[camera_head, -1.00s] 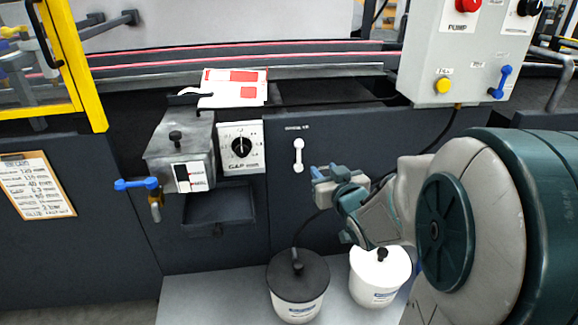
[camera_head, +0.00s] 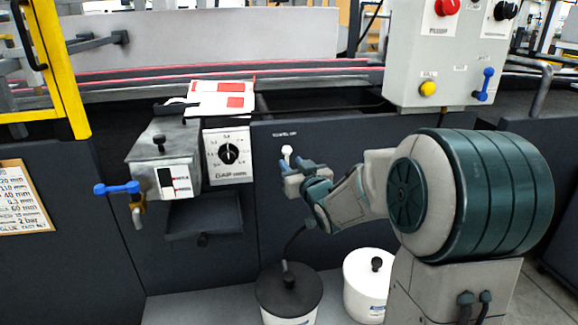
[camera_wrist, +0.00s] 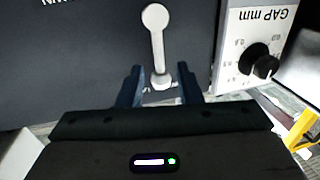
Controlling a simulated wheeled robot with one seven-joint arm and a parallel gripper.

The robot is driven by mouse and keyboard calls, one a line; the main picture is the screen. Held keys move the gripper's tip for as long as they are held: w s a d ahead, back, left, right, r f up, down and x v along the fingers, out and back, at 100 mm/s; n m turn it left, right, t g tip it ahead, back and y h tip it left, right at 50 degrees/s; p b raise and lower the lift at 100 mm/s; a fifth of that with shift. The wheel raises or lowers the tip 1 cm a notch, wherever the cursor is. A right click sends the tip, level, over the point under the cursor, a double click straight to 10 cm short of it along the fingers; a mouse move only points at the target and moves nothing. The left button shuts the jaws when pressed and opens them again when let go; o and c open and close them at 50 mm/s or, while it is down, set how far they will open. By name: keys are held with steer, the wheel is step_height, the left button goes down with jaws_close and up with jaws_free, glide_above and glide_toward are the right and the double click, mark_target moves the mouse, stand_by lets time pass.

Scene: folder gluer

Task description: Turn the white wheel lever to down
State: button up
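The white lever (camera_head: 287,151) is on the dark machine front, right of the gap dial. In the head view only its top end shows; my gripper hides the rest. In the wrist view the lever (camera_wrist: 157,45) is nearly upright in the picture, with a large round end at the top and a smaller end low between my fingers. My gripper (camera_wrist: 160,84) is open, with one blue finger on each side of that smaller end and gaps visible. It also shows in the head view (camera_head: 300,165). Contact with the lever cannot be told.
The gap dial (camera_head: 229,152) and a grey metal box (camera_head: 163,160) with a blue-handled valve (camera_head: 117,188) are to the left. A control box (camera_head: 440,60) hangs at upper right. A black-lidded bucket (camera_head: 289,292) and a white bucket (camera_head: 362,290) stand below.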

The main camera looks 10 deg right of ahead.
steer(key=shift+w+a, duration=0.15)
steer(key=shift+w, duration=0.55)
steer(key=shift+w+a, duration=0.1)
steer(key=shift+w, duration=0.6)
jaws_close()
